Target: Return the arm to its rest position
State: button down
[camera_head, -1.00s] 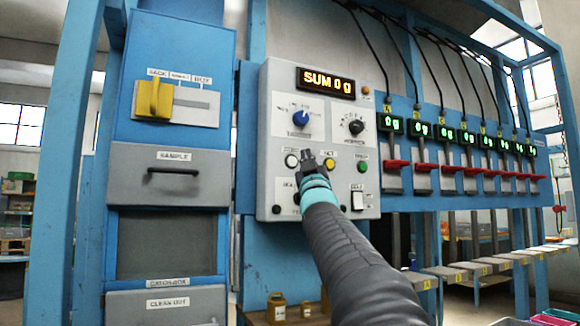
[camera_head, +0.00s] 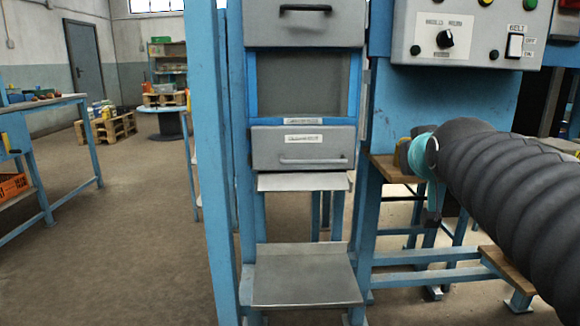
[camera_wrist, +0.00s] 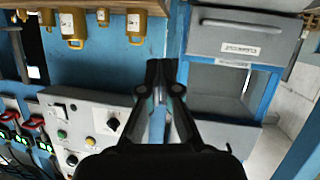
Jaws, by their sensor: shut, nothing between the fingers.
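My gripper shows in the wrist view (camera_wrist: 163,75) with its two dark fingers together and nothing between them. It points at the blue frame between the grey control panel (camera_wrist: 95,125) and the grey drawer cabinet. In the head view my dark ribbed arm with its teal wrist band reaches in from the right edge. The fingers cannot be made out there. The arm lies in front of the blue frame, below the control panel (camera_head: 470,30).
The cabinet has a clean-out drawer (camera_head: 303,148) with an open recess above and a grey metal platform (camera_head: 305,275) below. A blue post (camera_head: 205,150) stands left of the cabinet. Open floor (camera_head: 110,230) lies further left.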

jog(key=s+a+f+g+y, duration=0.1)
jog(key=s+a+f+g, duration=0.2)
jog(key=s+f, duration=0.8)
jog(key=s+a+f+g+y, duration=0.1)
jog(key=s+a+f+g, duration=0.2)
jog(key=s+f, duration=0.9)
notch_tip(320, 180, down, 2)
jog(key=shift+f+g, duration=0.2)
jog(key=shift+g, duration=0.9)
jog(key=shift+a, duration=0.1)
